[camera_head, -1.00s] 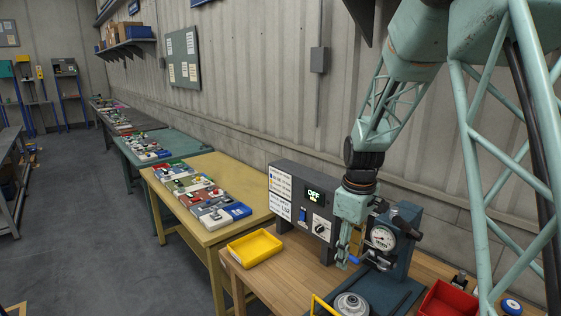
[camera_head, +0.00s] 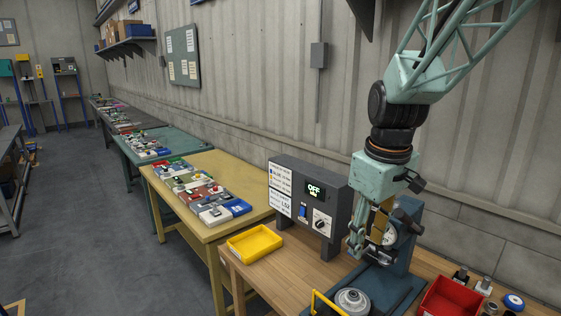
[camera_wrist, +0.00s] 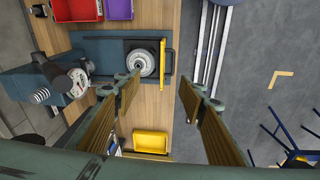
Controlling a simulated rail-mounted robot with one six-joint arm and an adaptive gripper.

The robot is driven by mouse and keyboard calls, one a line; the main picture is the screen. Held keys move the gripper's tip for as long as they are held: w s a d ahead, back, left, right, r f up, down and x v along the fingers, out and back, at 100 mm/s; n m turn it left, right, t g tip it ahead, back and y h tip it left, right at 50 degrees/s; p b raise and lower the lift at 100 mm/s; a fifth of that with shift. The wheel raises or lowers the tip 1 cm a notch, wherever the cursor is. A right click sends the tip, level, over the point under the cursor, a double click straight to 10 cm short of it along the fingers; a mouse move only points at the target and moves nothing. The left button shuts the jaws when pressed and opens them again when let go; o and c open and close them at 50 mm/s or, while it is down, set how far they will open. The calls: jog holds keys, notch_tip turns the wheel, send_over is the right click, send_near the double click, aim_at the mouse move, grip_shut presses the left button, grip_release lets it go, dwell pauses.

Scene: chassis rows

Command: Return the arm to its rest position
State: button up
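My gripper (camera_head: 366,250) hangs pointing down in the head view, in front of the blue press stand (camera_head: 408,232) with its round dial gauge (camera_head: 390,236), which it partly covers. I cannot tell from the head view how far apart they are. In the wrist view the two fingers of my gripper (camera_wrist: 160,88) stand wide apart with nothing between them. The gripper is open and empty. Below it in that view are the press's round metal plate (camera_wrist: 141,63) and yellow bar guard (camera_wrist: 162,60).
A grey control box (camera_head: 330,205) reading OFF stands left of my gripper on the wooden bench. A yellow tray (camera_head: 254,245) lies at the bench's left end, a red bin (camera_head: 450,298) at right. Yellow and green tables with parts stretch away left.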

jog(key=s+r+m+t+b, duration=0.1)
jog(key=s+r+m+b, duration=0.1)
jog(key=s, duration=1.4)
jog(key=s+r+m+t+b, duration=0.1)
jog(key=s+r+m+b, duration=0.1)
jog(key=s, duration=1.4)
jog(key=shift+s+r+m+b, duration=0.2)
jog(key=shift+m+b, duration=0.3)
jog(key=shift+m, duration=0.9)
